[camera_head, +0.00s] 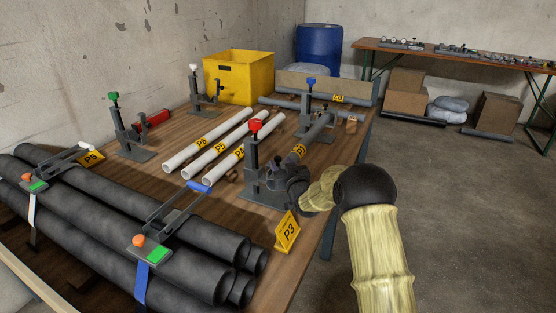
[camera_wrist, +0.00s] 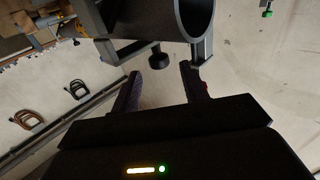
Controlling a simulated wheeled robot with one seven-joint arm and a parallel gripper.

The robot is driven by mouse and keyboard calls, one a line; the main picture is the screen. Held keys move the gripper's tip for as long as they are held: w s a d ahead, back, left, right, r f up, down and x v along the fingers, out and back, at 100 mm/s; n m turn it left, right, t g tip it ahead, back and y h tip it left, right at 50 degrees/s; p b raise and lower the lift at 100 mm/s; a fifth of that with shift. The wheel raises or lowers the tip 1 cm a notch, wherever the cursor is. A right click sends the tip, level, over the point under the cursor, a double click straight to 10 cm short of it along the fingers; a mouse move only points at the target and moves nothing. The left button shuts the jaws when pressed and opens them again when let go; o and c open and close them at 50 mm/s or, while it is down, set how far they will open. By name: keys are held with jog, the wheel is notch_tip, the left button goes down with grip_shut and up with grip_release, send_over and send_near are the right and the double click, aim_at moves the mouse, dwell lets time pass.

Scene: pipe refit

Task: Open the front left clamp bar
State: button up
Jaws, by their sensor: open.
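The red-knobbed clamp (camera_head: 254,160) stands at the table's near right edge; I take it for the front left clamp, though the frames do not name it. A grey pipe (camera_head: 318,132) runs from it back to the blue-knobbed clamp (camera_head: 309,100). My gripper (camera_head: 292,186) is beside the red-knobbed clamp's lower part, which it partly hides. In the wrist view my gripper (camera_wrist: 164,85) is open and empty. A dark knob (camera_wrist: 158,57) shows between the fingertips, below a clamp bar (camera_wrist: 128,50) and an open pipe end (camera_wrist: 194,14). Contact cannot be told.
Black pipes (camera_head: 190,262) lie strapped at the front left. A yellow P3 sign (camera_head: 287,232) stands close to my gripper. White pipes (camera_head: 205,140) lie mid-table, with green-knobbed (camera_head: 125,130) and white-knobbed (camera_head: 199,95) clamps behind. Floor (camera_head: 460,200) at right is clear.

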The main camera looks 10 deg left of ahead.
aim_at(279, 159)
jog(key=shift+b+x, duration=0.3)
jog(key=shift+x, duration=2.05)
grip_shut()
